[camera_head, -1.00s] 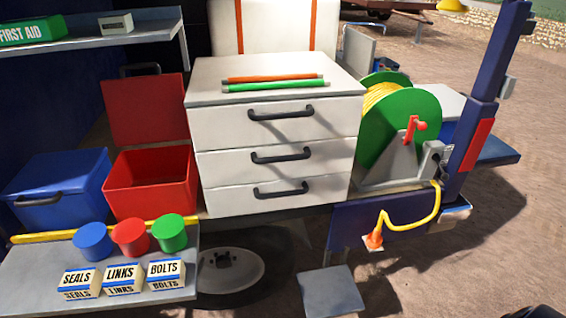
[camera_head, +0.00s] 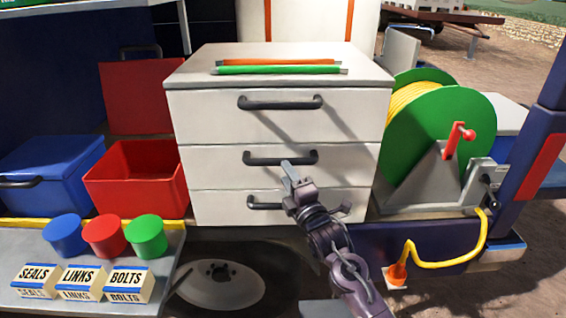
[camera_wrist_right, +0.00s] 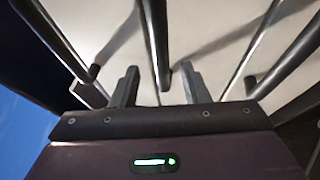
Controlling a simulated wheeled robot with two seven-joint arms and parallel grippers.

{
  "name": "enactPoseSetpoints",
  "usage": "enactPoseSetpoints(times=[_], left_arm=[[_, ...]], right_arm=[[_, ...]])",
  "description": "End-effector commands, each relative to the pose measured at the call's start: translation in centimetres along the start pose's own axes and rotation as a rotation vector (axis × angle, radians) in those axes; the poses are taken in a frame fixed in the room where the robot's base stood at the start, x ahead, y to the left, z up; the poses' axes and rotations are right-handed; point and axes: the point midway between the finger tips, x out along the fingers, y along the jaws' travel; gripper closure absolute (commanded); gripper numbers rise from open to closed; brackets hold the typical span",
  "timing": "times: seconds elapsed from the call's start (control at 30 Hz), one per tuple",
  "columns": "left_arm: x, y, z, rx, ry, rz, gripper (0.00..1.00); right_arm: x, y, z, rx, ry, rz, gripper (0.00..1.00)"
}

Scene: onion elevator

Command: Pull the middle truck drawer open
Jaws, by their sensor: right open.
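The white three-drawer cabinet (camera_head: 178,120) stands on the truck with all its drawers shut. The middle drawer (camera_head: 215,160) has a dark bar handle (camera_head: 265,158). My right gripper (camera_head: 289,172) is in front of the middle drawer, at the right part of that handle and partly over it. In the right wrist view the open jaws (camera_wrist_right: 160,78) have a dark handle bar (camera_wrist_right: 155,35) running between them, with the fingers on either side. I cannot tell how deep the bar sits between them. My left gripper is not in view.
The top handle (camera_head: 280,103) and the bottom handle (camera_head: 262,205), partly hidden by my gripper, are close by. Green and orange rods (camera_head: 280,70) lie on the cabinet top. A green reel (camera_head: 470,110) stands right, an open red box (camera_head: 135,190) left.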

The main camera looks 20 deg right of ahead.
Motion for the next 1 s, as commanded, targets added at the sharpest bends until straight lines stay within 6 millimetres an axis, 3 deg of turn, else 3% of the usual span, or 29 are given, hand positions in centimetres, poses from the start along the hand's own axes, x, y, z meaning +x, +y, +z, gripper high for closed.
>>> enactPoseSetpoints(times=[0.1, 0.3, 0.73, 1.0], left_arm=[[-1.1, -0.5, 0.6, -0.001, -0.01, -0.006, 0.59], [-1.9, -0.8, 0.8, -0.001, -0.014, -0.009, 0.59], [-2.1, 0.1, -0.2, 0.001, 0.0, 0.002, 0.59], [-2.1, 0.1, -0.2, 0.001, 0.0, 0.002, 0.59]], right_arm=[[2.3, 0.5, 0.1, 0.002, -0.001, 0.002, 0.59], [5.0, 0.3, 0.0, 0.003, -0.001, 0.0, 0.59], [6.1, -0.1, 0.0, 0.003, 0.0, -0.002, 0.59], [6.0, -0.1, 0.0, 0.003, 0.0, -0.002, 0.93]])
